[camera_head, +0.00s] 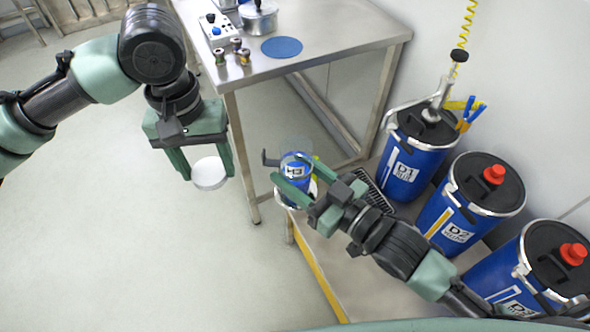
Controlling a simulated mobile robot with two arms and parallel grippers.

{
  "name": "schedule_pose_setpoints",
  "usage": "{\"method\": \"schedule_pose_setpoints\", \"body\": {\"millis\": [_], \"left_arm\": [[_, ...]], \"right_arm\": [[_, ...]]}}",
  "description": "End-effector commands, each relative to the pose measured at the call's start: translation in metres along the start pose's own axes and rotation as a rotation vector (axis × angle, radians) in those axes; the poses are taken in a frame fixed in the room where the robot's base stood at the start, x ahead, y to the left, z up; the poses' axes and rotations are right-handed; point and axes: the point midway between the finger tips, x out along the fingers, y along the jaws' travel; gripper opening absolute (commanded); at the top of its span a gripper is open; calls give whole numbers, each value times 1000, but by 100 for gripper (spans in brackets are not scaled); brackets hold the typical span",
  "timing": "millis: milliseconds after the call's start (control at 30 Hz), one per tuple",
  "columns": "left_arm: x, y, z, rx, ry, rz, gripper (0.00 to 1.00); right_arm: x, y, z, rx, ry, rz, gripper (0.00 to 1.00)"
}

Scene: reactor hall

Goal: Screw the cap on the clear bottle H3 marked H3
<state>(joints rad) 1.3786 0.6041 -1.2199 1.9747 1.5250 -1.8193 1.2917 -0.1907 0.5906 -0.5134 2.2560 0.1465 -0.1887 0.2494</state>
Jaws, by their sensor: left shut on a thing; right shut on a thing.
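My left gripper (206,172) is shut on a round white cap (209,174) and holds it in the air over the floor. The bottle (297,170) is clear with a blue label or filling and a white mark I cannot read surely. My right gripper (293,188) is shut on the bottle, with its fingers across the lower part. The bottle's upper part is see-through and shows no cap. The cap is to the left of the bottle, well apart from it.
Blue drums marked D1 (399,172) and D2 (436,222), plus a third drum (497,283), stand at the right. A steel table (335,32) with a blue disc (282,47), a pot (259,20) and small spools is behind. Open floor lies left.

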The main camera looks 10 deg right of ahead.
Motion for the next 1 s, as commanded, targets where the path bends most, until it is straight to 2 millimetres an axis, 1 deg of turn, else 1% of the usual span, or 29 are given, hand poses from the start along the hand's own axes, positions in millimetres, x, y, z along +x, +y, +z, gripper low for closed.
{"method": "schedule_pose_setpoints", "body": {"millis": [33, 200, 300, 400, 500, 600, 700, 1000], "left_arm": [[-14, 18, -8, 14, 6, 0, 22], [-54, 71, -22, 48, 10, -13, 22], [-76, 100, -22, 61, 10, -25, 22], [-92, 125, -19, 65, 7, -31, 22], [-103, 143, -14, 66, 4, -35, 22], [-109, 154, -11, 64, -1, -37, 22], [-112, 159, -9, 63, -2, -38, 22], [-113, 159, -8, 62, -3, -38, 22]], "right_arm": [[0, 0, -2, -1, 4, 0, 0], [0, 0, -2, -1, 4, -1, 0], [0, 0, -2, -1, 4, -1, 0], [0, 0, -2, -1, 4, -1, 0], [0, 0, -2, -1, 4, -1, 0], [0, 0, -2, -1, 4, -1, 0], [0, 0, -2, -1, 4, 0, 0], [0, 0, -2, -1, 4, 0, 0]]}}
